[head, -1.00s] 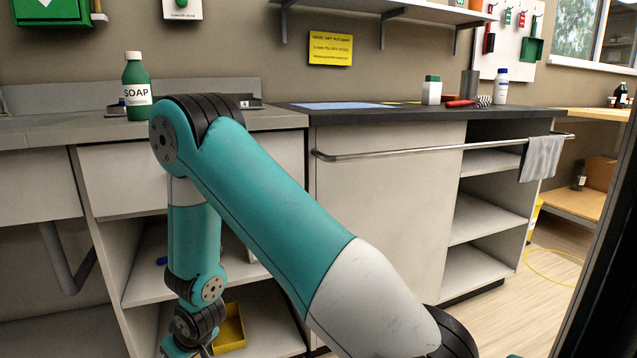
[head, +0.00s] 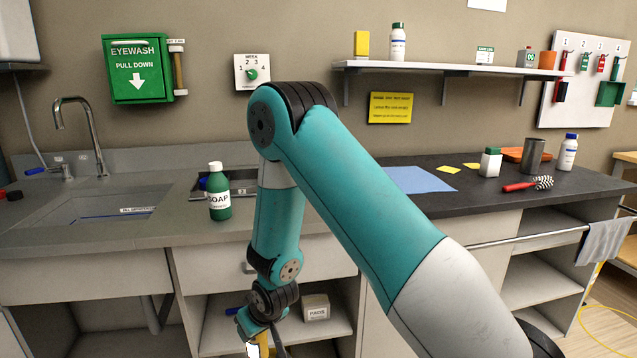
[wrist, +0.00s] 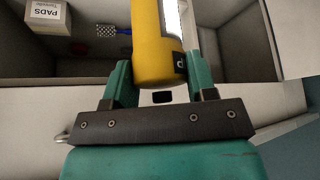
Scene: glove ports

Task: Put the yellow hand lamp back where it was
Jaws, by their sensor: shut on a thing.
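The yellow hand lamp (wrist: 155,45) stands between the fingers of my gripper (wrist: 160,80) in the wrist view. The gripper is shut on it. The lamp has a bright white strip along its side and a dark patch with a mark near its lower end. Its upper end is cut off by the frame. In the head view my gripper (head: 262,338) is at the bottom edge, in front of the open shelf below the counter. Only a small yellow part of the lamp (head: 263,343) shows there. I cannot tell which place was the lamp's.
A green soap bottle (head: 219,192) stands on the counter left of my arm. A rail (head: 530,236) runs along the right cabinet.

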